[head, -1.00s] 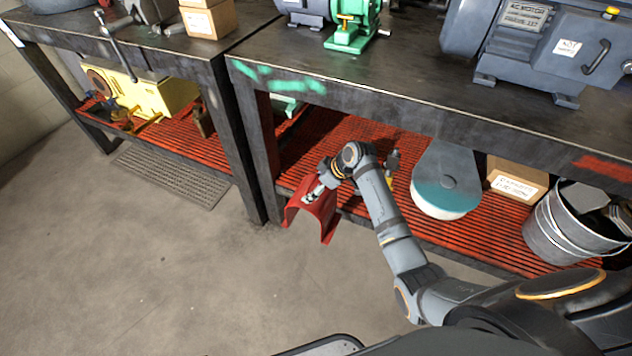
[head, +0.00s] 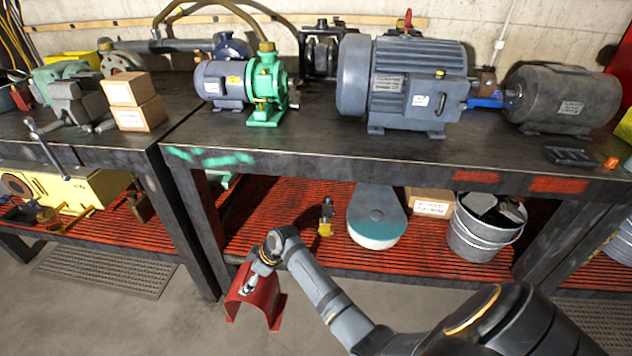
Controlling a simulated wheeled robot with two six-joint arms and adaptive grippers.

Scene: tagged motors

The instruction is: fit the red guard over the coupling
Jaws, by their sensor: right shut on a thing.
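The red guard (head: 244,308) is a bent, arch-shaped sheet. My right gripper (head: 259,279) is shut on its top. The guard hangs in front of the lower shelf's front edge, below the tabletop and left of my right forearm. Its hold on the guard is small in the picture. A brownish part (head: 484,80), which looks like the coupling, sits between the large blue-grey motor (head: 402,85) and the dark grey machine (head: 562,98) on the bench. A blue piece (head: 486,101) lies below it. The guard is well apart from it. My left gripper is out of view.
The bench top (head: 330,135) has clear room in front of the motors. A green pump (head: 266,90) stands left of the large motor. The red slatted shelf (head: 290,215) holds a teal-topped case (head: 376,215), a box and a metal bucket (head: 480,240). Boxes (head: 128,90) stand left.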

